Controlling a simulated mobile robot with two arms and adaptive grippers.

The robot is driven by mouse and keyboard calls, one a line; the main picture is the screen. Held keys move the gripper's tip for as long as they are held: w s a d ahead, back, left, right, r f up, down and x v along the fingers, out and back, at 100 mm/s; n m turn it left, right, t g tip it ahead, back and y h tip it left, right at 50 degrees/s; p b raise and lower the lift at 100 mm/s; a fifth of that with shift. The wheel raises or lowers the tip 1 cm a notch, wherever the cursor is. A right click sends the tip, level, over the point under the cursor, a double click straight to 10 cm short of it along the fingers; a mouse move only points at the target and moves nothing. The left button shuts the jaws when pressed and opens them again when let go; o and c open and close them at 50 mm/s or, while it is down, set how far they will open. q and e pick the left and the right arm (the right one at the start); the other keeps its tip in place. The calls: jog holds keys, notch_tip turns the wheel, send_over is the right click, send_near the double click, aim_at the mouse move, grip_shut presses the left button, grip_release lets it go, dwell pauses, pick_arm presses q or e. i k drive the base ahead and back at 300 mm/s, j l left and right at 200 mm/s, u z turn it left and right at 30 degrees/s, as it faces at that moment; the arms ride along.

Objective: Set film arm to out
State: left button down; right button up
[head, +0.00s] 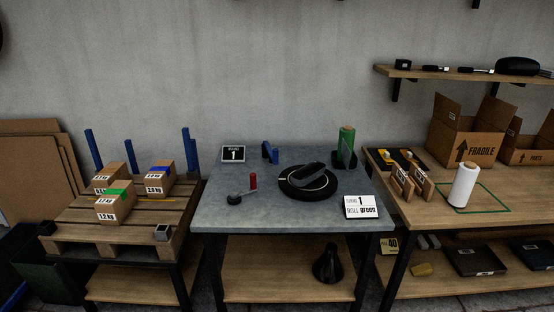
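A grey-topped table (215,215) stands in the middle of the head view. On its left part is a small lever (241,195) with a round black base and an upright red handle (253,182) at its right end. To the right of it is a round black turntable (308,192) with a dark elongated piece across its top. A green roll (346,142) stands upright in a black holder behind the turntable. No part is labelled as the film arm, so I cannot tell which one it is. Neither gripper is in view.
A pallet (95,232) with several labelled boxes and blue posts stands left. A wooden bench (430,220) at right holds cartons, a white roll (463,185) and wooden-handled tools.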

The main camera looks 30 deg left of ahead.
aim_at(270, 150)
jog(key=i+l+u, duration=0.1)
jog(key=i+u, duration=0.15)
jog(key=u, duration=0.2)
jog(key=i+l+u, duration=0.2)
jog(key=u, duration=0.3)
